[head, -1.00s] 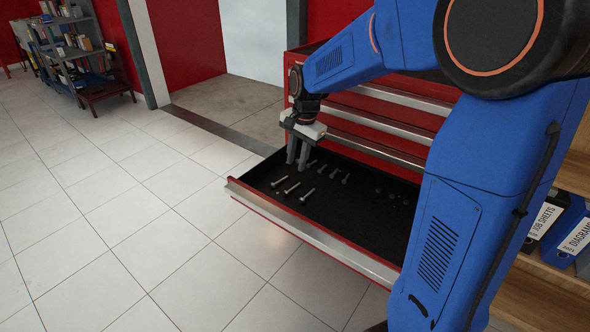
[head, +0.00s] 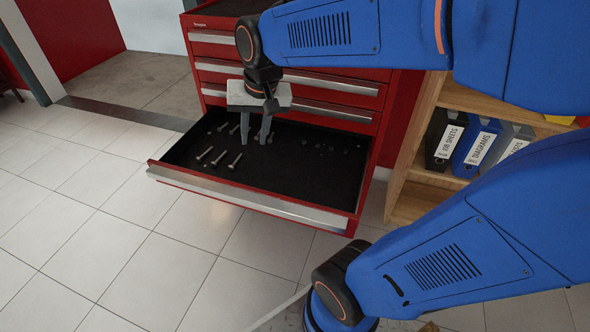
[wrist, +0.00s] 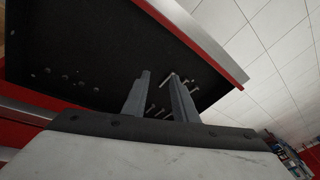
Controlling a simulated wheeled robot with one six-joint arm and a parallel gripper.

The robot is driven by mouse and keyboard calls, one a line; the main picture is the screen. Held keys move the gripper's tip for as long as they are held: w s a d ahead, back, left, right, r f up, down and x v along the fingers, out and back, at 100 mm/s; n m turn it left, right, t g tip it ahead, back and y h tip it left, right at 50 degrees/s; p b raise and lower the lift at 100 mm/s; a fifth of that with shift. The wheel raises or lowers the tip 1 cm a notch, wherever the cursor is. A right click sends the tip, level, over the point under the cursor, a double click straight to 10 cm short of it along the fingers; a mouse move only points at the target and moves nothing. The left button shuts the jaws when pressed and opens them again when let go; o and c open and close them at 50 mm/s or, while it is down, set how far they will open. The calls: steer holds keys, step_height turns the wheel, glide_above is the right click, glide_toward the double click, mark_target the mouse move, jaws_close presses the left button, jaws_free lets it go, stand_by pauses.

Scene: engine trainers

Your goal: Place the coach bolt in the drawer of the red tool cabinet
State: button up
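The red tool cabinet (head: 207,53) has its lowest visible drawer (head: 300,190) pulled out. Its black floor holds several grey bolts (head: 235,161) on the left side; some also show in the wrist view (wrist: 153,109). I cannot tell which of them, if any, is the coach bolt. My gripper (head: 254,139) points down over the drawer's left half, near the back row of bolts. In the wrist view my gripper (wrist: 160,78) has its two fingers apart, with no bolt clearly held between them. Its height above the drawer floor is hard to judge.
Small round dark parts (head: 318,146) lie at the drawer's back right. The cabinet's upper drawers are shut. A wooden shelf (head: 405,203) with binders (head: 474,147) stands right of the cabinet. The tiled floor (head: 110,250) left and in front is clear.

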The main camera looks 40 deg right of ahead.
steer(key=s+d+f+n+t, duration=0.1)
steer(key=s+n, duration=0.4)
steer(key=s, duration=0.9)
steer(key=shift+d+f+t+h, duration=0.3)
steer(key=shift+d+f, duration=0.3)
steer(key=shift+f, duration=0.1)
steer(key=shift+s, duration=0.1)
steer(key=shift+c, duration=0.4)
